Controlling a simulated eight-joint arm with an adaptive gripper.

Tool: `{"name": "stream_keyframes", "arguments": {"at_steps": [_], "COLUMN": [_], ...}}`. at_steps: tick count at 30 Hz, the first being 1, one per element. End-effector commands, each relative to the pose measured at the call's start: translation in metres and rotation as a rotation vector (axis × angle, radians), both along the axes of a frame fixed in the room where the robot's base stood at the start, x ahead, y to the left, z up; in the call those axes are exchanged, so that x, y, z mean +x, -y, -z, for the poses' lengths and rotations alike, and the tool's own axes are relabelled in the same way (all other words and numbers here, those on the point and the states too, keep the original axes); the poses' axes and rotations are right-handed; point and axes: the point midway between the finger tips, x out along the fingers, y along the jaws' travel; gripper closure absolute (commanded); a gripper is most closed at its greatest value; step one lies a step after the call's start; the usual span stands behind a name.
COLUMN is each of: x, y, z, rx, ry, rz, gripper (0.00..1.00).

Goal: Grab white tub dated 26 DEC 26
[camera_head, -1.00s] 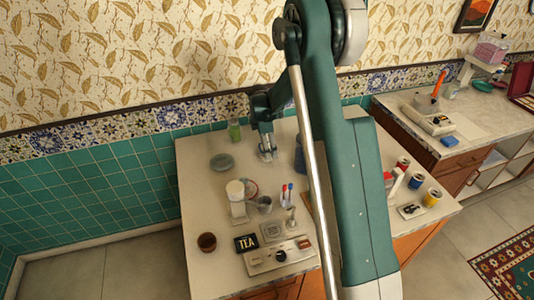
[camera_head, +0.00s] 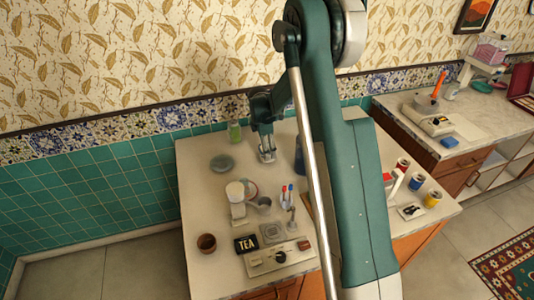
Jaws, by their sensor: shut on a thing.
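My gripper (camera_head: 267,156) is low over the back middle of the counter, under the teal wrist. It is shut on a small pale thing, mostly hidden by the fingers; I cannot tell whether this is a white tub. No date can be read on anything at this size.
My arm hides the counter's middle.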

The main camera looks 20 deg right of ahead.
Motion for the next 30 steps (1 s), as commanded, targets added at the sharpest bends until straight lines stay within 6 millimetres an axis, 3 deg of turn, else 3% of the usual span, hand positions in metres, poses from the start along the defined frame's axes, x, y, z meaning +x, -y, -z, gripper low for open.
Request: {"name": "stream_keyframes", "arguments": {"at_steps": [11,24,30], "x": [0.0,0.0,0.0], "y": [0.0,0.0,0.0], "z": [-0.014,-0.076,-0.095], "rx": [0.0,0.0,0.0], "ry": [0.0,0.0,0.0], "rz": [0.0,0.0,0.0], "gripper": [0.69,0.69,0.69]}}
